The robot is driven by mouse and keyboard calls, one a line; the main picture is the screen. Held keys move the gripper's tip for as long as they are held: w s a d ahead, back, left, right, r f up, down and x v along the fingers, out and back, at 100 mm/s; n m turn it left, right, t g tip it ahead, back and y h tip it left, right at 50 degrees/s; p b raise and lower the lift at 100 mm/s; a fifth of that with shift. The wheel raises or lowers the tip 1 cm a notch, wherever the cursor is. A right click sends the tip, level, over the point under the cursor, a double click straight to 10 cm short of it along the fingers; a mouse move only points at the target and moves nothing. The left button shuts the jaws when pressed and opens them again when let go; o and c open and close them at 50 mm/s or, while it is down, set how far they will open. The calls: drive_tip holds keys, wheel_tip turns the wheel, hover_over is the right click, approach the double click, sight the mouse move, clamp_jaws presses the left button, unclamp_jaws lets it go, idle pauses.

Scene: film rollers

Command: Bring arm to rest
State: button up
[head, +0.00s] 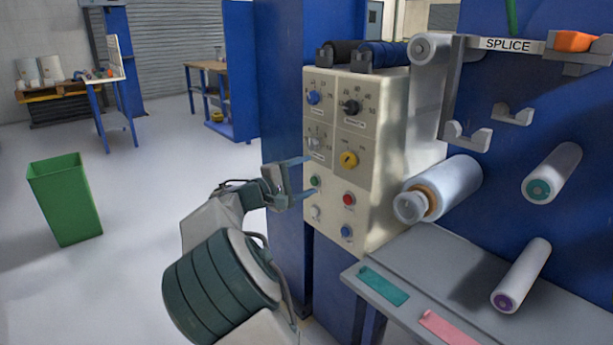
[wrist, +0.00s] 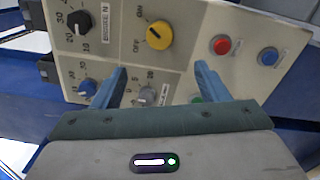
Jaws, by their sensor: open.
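My gripper (head: 298,178) is at the left of the beige control panel (head: 372,215), with its blue fingers apart and nothing between them. In the wrist view my gripper (wrist: 160,82) shows the two open fingers in front of the panel face, near a grey knob (wrist: 147,96). I cannot tell whether a fingertip touches the panel. The yellow knob (head: 349,159), the red button (head: 348,198) and the green button (head: 315,181) show on the panel. In the wrist view the green button is mostly hidden behind my gripper.
A grey shelf (head: 440,255) with a teal strip (head: 383,285) and a pink strip (head: 452,329) juts out at the lower right. White film rolls (head: 452,186) are at the right. A green bin (head: 65,198) stands on the left. The floor between bin and arm is clear.

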drive_tip(key=s+d+r+m+g+y+p, duration=0.2)
drive_tip(key=s+d+m+g+y+p, duration=0.4)
drive_tip(key=s+d+p, duration=0.65)
drive_tip(key=s+r+m+g+y+p, duration=0.1)
drive_tip(key=s+r+y+p, duration=0.25)
drive_tip(key=s, duration=0.55)
drive_tip(key=s+a+r+m+y+p, duration=0.15)
drive_tip(key=s+r+p, duration=0.25)
drive_tip(key=s, duration=0.5)
drive_tip(key=s+r+m+g+y+p, duration=0.15)
drive_tip(key=s+r+y+p, duration=0.25)
drive_tip(key=s, duration=0.5)
wheel_tip(320, 180, up, 13)
drive_tip(key=w+a+t+p, duration=0.1)
drive_tip(key=t+p, duration=0.1)
drive_tip(key=p, duration=0.8)
drive_tip(key=shift+a+p, duration=0.3)
drive_tip(key=shift+t, duration=0.25)
drive_tip(key=p+v, duration=0.2)
drive_tip(key=v, duration=0.1)
drive_tip(key=w+d+p+v, duration=0.1)
drive_tip(key=p+v, duration=0.1)
drive_tip(key=p, duration=0.1)
drive_tip(key=p+v, duration=0.3)
drive_tip(key=shift+d+r, duration=0.2)
drive_tip(key=shift+r, duration=0.4)
drive_tip(key=c, duration=0.7)
drive_tip(key=shift+s+d+r, duration=0.1)
drive_tip(key=shift+r, duration=0.1)
